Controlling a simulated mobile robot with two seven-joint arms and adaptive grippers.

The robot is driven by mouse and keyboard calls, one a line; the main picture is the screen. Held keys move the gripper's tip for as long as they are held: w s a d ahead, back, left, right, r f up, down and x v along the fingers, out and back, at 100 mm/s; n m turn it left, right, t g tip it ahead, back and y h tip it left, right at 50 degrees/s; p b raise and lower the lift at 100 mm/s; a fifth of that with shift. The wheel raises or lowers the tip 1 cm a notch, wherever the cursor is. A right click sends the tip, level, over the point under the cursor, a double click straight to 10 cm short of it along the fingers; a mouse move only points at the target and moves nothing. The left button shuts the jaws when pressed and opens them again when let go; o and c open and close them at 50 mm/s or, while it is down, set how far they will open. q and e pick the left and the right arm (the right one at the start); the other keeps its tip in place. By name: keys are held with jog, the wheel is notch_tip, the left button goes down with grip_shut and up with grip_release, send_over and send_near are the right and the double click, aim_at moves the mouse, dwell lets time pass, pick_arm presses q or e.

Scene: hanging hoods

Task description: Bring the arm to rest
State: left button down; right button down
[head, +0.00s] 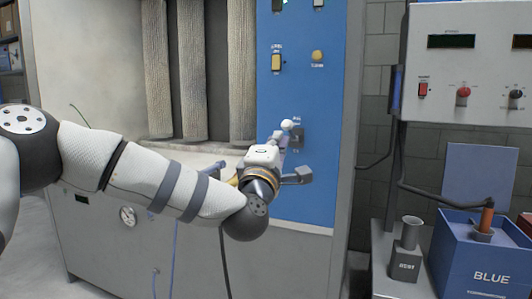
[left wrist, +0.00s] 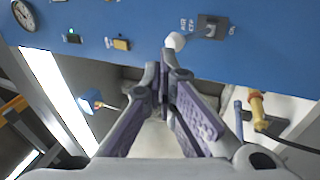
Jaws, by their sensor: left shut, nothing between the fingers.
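My left arm comes in from the left in the head view and reaches across the front of a grey cabinet to its blue panel (head: 310,95). My left gripper (head: 280,142) is shut and empty near a lever with a white ball knob (head: 287,124) on a dark plate. In the left wrist view, the closed fingertips (left wrist: 170,62) are just below the white knob (left wrist: 175,41); I cannot tell whether they touch it. The lever's dark plate (left wrist: 212,27) is beside the knob. My right gripper is not in view.
The panel has a yellow switch (head: 277,62) and a yellow button (head: 317,56) higher up. Pale ribbed sleeves (head: 195,70) hang in the cabinet opening. At right are a control box (head: 465,60), a blue bin (head: 470,258) and a metal holder (head: 408,245).

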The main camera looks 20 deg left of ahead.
pick_arm(q)
jog(key=v, duration=0.6)
jog(key=s+d+f+m+g+h+p, duration=0.1)
jog(key=s+d+f+m+g+h, duration=0.2)
jog(key=f, duration=0.7)
jog(key=s+d+f+m+g+h, duration=0.1)
jog(key=d+f+m+g, duration=0.2)
jog(key=f, duration=0.7)
jog(key=s+a+f+m+g, duration=0.1)
jog(key=s+f+m+g, duration=0.65)
jog(key=s+f, duration=0.95)
jog(key=s+a+f+m+g, duration=0.1)
jog(key=s+a+f+g, duration=0.2)
jog(key=s, duration=0.7)
jog(key=s+a+f+m+g+y+p, duration=0.1)
jog(key=s+a+f+m+g, duration=0.1)
jog(key=s, duration=0.8)
jog(key=s+a+f+m+g+y, duration=0.1)
jog(key=s+a+f+g, duration=0.3)
jog(key=s, duration=0.6)
jog(key=shift+s+a+f+m+g+p, duration=0.3)
jog(key=shift+a+f+m+g+p, duration=0.1)
jog(key=shift+f+m+g, duration=0.35)
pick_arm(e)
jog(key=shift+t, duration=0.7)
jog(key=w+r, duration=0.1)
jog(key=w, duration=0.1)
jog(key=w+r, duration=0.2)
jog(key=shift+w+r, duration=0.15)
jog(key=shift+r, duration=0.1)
